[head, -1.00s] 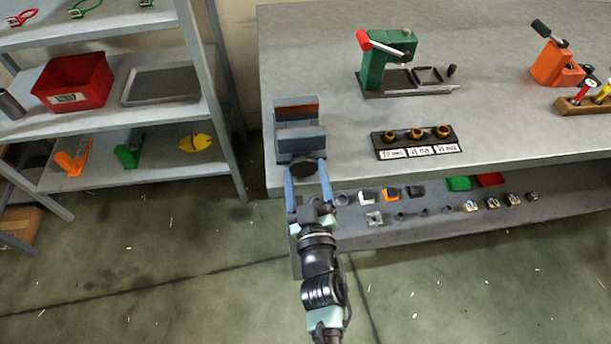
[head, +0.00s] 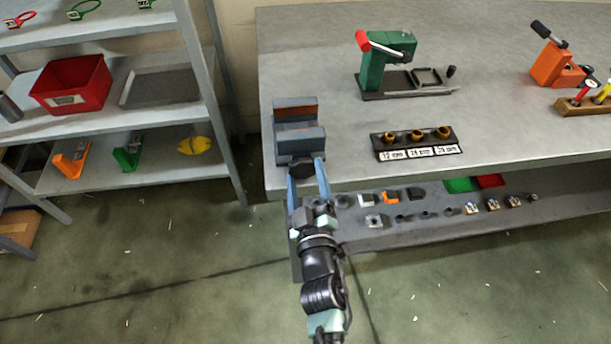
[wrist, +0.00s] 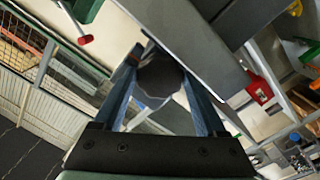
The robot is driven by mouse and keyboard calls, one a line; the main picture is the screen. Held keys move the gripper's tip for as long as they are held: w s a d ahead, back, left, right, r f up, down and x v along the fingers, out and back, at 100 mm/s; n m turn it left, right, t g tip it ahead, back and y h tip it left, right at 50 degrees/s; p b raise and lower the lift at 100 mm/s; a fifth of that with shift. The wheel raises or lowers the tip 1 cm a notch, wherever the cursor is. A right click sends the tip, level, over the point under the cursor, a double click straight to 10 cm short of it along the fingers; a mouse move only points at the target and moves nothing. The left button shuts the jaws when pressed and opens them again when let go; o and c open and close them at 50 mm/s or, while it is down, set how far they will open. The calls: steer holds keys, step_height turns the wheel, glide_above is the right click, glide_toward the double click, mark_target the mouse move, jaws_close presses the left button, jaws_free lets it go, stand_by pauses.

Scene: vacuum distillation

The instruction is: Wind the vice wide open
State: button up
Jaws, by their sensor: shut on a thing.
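The grey-blue vice (head: 299,124) stands at the left front corner of the workbench. Its two jaws are apart, with a gap between them and a brown-orange face on the rear jaw (head: 296,108). A dark round knob (head: 302,168) sits at the front of the vice, over the bench's front edge. My gripper (head: 306,172) reaches up from below with its blue fingers on either side of the knob. In the wrist view, the dark many-sided knob (wrist: 160,76) lies between the two fingertips, and my gripper (wrist: 163,85) is shut on it.
A green press (head: 376,66) and a block with several brass-coloured pieces (head: 416,143) stand on the bench (head: 330,60). An orange tool (head: 556,65) is farther right. The lower shelf (head: 380,235) holds several small parts. A grey rack (head: 215,120) stands left.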

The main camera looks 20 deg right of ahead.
steer(key=o, duration=1.3)
steer(key=shift+c, duration=0.2)
steer(key=shift+o, duration=0.3)
steer(key=shift+a+f, duration=0.1)
steer(key=shift+f, duration=0.05)
steer(key=m+p, duration=0.1)
steer(key=m, duration=0.5)
steer(key=shift+m+p, duration=0.3)
steer(key=shift+p, duration=0.05)
steer(key=shift+s+a+m, duration=0.1)
steer(key=shift+s+m, duration=0.1)
steer(key=shift+m, duration=0.3)
steer(key=v, duration=1.2)
steer(key=w+r+t, duration=0.1)
steer(key=w+r, duration=0.3)
steer(key=r, duration=0.6)
steer(key=w+r+t, duration=0.2)
steer(key=w+r, duration=0.1)
steer(key=r, duration=0.7)
steer(key=w+r+t, duration=0.1)
steer(key=w+r, duration=0.3)
steer(key=r, duration=0.7)
steer(key=shift+w+a+h+p, duration=0.35)
steer(key=shift+a+h+p, duration=0.05)
steer(key=shift+a+p, duration=0.05)
